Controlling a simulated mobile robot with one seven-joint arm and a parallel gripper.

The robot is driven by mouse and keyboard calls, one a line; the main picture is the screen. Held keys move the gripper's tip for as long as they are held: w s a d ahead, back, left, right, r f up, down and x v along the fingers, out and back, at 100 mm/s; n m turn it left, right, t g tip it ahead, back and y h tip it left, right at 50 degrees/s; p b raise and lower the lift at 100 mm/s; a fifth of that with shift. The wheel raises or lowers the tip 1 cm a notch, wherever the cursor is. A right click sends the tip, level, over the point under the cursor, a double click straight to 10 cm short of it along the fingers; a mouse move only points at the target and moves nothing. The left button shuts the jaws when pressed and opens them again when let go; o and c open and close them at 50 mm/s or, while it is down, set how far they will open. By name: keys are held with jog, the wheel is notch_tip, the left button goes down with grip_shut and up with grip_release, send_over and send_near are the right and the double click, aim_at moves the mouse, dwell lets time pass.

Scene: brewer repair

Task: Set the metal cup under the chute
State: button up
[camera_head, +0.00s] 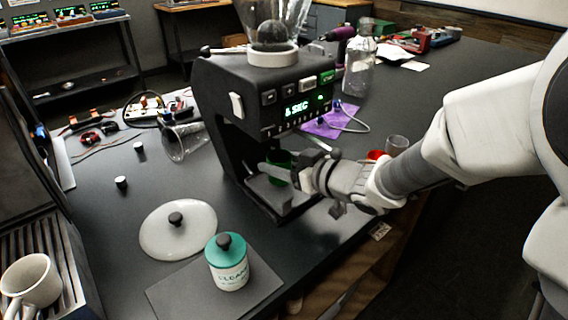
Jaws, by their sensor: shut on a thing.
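A black grinder (225,105) stands in the middle of the table, with a lit green display and an open bay below its chute. My gripper (282,172) reaches into this bay from the right, low over the base plate. It is shut on a small cup (279,159), which looks dark green here and is mostly hidden by the fingers. The cup is inside the bay, below the front panel. I cannot tell whether it touches the base or is directly under the chute, whose outlet is hidden.
A white lid (178,232) and a teal-capped jar (229,265) stand in front of the grinder. A glass bottle (358,68) is behind it, and a clear cup (396,146) is right of my gripper. A glass vessel (184,142) lies left. The table's front edge is close.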

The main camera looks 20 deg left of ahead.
jog(key=shift+w+a+f+b, duration=0.1)
jog(key=shift+a+f+b, duration=0.15)
jog(key=shift+f, duration=0.45)
jog(key=shift+f, duration=0.2)
jog(key=o, duration=1.1)
